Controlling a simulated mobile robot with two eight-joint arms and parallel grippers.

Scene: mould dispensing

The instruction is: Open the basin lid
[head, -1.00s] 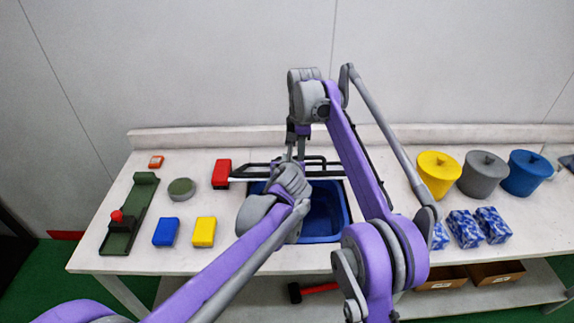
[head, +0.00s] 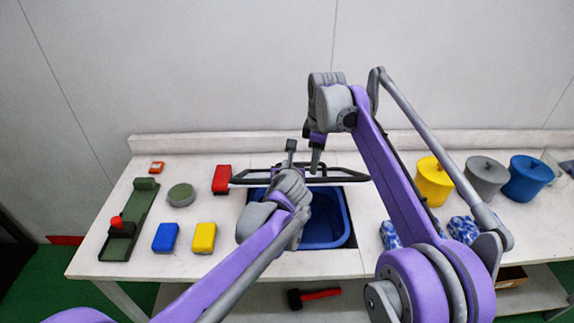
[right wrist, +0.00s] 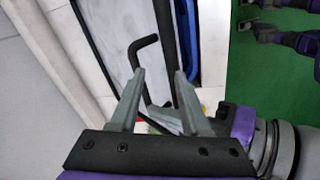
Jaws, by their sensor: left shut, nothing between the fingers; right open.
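The blue basin (head: 324,222) is sunk into the worktop, and its front part is uncovered. The basin lid (head: 352,176) is a thin black-edged panel across the back of the opening, seen nearly edge-on and raised. In the right wrist view, the lid's pale face (right wrist: 112,38) and a bent black handle (right wrist: 146,45) show. My right gripper (head: 315,165) is open above the lid; in its wrist view the open fingers (right wrist: 158,73) are around or near the handle, not closed on it. My left gripper (head: 291,150) is shut and empty by the lid, partly hidden by its wrist.
Left of the basin are a red block (head: 222,179), blue block (head: 166,237), yellow block (head: 203,238), round green piece (head: 181,195) and green tool (head: 130,220). A hammer (head: 315,295) lies below.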

